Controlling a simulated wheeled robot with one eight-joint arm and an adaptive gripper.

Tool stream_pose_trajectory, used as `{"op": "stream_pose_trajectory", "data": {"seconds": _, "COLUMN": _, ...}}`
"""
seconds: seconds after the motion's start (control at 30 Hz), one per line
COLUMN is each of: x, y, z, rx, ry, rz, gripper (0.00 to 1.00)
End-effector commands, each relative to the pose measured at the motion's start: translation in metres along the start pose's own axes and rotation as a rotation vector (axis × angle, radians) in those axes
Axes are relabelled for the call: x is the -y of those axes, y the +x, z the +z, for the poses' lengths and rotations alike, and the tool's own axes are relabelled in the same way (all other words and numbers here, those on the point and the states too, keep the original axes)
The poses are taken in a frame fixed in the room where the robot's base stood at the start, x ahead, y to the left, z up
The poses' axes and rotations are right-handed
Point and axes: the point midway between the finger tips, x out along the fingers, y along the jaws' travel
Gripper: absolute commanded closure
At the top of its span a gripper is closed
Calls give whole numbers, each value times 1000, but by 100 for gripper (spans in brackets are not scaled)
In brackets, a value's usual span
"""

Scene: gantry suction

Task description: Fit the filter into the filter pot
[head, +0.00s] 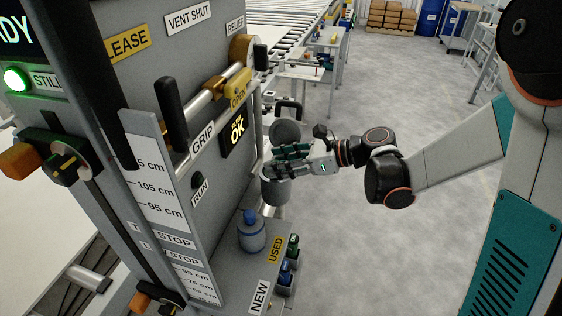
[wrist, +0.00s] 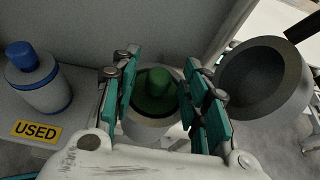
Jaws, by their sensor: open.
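The filter pot (head: 275,192) is a grey cylinder on the side of the grey machine. It shows as a pale round rim in the wrist view (wrist: 136,128). A filter with a green top (wrist: 157,90) sits in the pot's mouth; how deep it sits I cannot tell. My gripper (head: 274,161) is over the pot, with its fingers open on either side of the green top (wrist: 158,78). The pot's hollow grey lid (wrist: 262,75) is swung open to the right; it also shows in the head view (head: 285,131). In the head view my gripper hides the filter.
A grey filter with blue bands and cap (head: 251,232) stands on the shelf by the USED label (head: 276,249). Small green (head: 293,246) and blue (head: 286,271) items sit at the shelf's right edge. The machine panel (head: 238,135) is close on the left. Open floor lies right.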

Motion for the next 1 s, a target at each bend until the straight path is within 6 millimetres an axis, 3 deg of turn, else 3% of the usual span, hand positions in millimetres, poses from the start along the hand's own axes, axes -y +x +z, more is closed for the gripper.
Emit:
{"op": "stream_pose_trajectory", "data": {"seconds": 0.6, "x": 1, "y": -106, "z": 2, "rx": 0, "ry": 1, "rz": -3, "gripper": 58}}
{"op": "stream_pose_trajectory", "data": {"seconds": 0.8, "x": 0, "y": -120, "z": 1, "rx": 0, "ry": 1, "rz": -1, "gripper": 58}}
{"op": "stream_pose_trajectory", "data": {"seconds": 1.0, "x": 0, "y": -121, "z": 1, "rx": 0, "ry": 0, "rz": 0, "gripper": 58}}
